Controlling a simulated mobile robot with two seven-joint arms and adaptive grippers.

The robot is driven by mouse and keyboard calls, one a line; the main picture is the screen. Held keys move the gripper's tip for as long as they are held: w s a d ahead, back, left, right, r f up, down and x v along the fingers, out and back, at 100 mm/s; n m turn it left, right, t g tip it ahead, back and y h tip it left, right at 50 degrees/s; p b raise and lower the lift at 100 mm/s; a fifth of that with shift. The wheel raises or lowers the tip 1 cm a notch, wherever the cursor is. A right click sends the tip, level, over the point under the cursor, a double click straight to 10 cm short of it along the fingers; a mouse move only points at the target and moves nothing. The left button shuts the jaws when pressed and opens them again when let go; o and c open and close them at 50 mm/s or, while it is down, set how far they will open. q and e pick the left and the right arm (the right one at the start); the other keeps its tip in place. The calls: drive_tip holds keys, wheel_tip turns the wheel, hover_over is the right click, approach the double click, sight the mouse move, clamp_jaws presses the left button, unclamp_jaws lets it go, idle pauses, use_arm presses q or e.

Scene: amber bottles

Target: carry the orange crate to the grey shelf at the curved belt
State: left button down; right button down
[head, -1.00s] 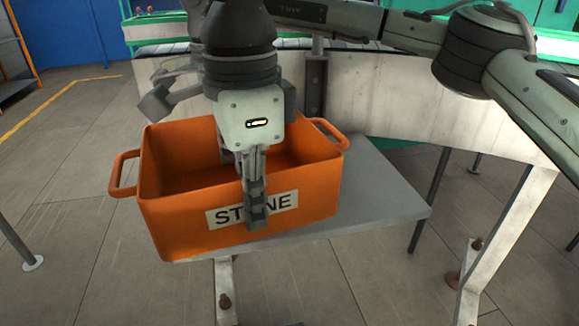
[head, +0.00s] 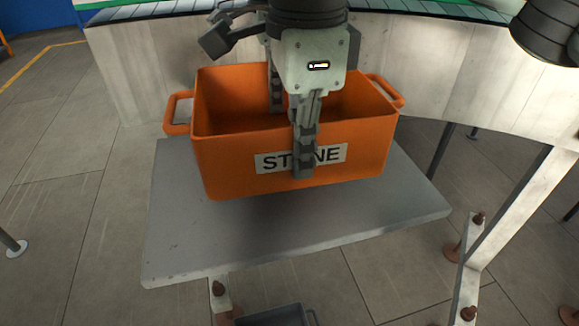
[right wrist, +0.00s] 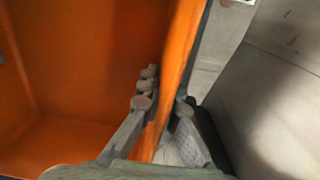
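The orange crate (head: 225,165), with a white label on its front and a handle at each end, is upright over the grey shelf (head: 185,235). A shadow lies under its front; I cannot tell whether its bottom touches the shelf. My right gripper (head: 290,140) is shut on the crate's front wall, one finger inside and one outside over the label. In the right wrist view, the fingers (right wrist: 163,110) straddle the orange wall (right wrist: 182,50). The crate looks empty where I can see inside. I cannot make out my left gripper clearly.
The curved belt's pale side panel (head: 145,70) stands right behind the shelf. A pale support leg (head: 500,215) with bolts is on the right. A dark grey shape (head: 270,317) is cut off at the bottom edge. Open floor (head: 50,180) lies to the left.

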sight(300, 185)
use_arm(q)
drive_tip(key=shift+f, duration=0.2)
use_arm(e)
drive_tip(key=shift+f, duration=0.15)
